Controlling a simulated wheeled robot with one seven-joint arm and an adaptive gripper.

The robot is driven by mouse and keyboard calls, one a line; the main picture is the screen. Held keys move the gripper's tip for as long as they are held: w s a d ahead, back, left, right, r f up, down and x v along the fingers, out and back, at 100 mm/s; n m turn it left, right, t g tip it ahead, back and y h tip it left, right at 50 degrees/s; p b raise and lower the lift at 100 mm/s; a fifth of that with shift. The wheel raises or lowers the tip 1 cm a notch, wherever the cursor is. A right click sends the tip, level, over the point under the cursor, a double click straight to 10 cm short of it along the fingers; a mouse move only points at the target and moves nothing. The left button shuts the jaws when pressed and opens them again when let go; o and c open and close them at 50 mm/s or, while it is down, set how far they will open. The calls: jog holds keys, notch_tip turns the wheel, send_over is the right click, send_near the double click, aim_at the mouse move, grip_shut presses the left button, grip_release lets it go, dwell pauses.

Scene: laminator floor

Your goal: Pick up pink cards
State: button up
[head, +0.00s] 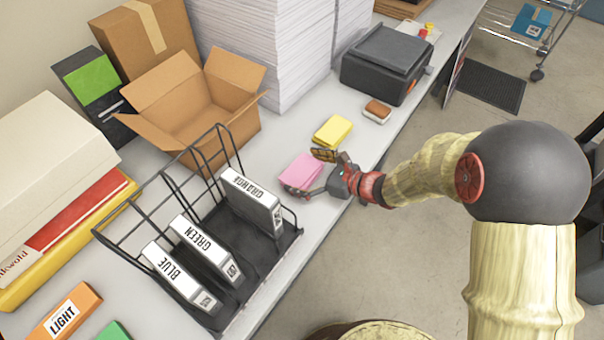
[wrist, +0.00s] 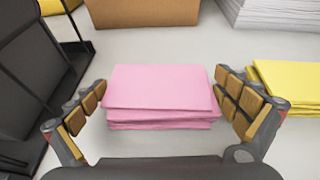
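The pink cards (head: 301,171) lie in a small stack on the light table, right of the wire rack. In the wrist view the pink stack (wrist: 162,92) sits between my two spread fingers, its sides apart from the finger pads, its edges slightly uneven. My gripper (head: 312,172) is open, low over the table at the stack's near side. It also shows in the wrist view (wrist: 160,115), with tan pads on both fingers. In the head view one finger covers part of the stack's edge.
A yellow card stack (head: 333,131) lies close beyond the pink one. A black wire rack (head: 262,275) with labelled boxes stands close on the left. An open cardboard box (head: 225,125), a brown sponge-like block (head: 377,112) and a black machine (head: 385,70) stand farther back.

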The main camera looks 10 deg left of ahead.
jog(key=shift+c, duration=1.2)
jog(key=c, duration=0.7)
jog(key=shift+r, duration=0.1)
jog(key=shift+c, duration=0.6)
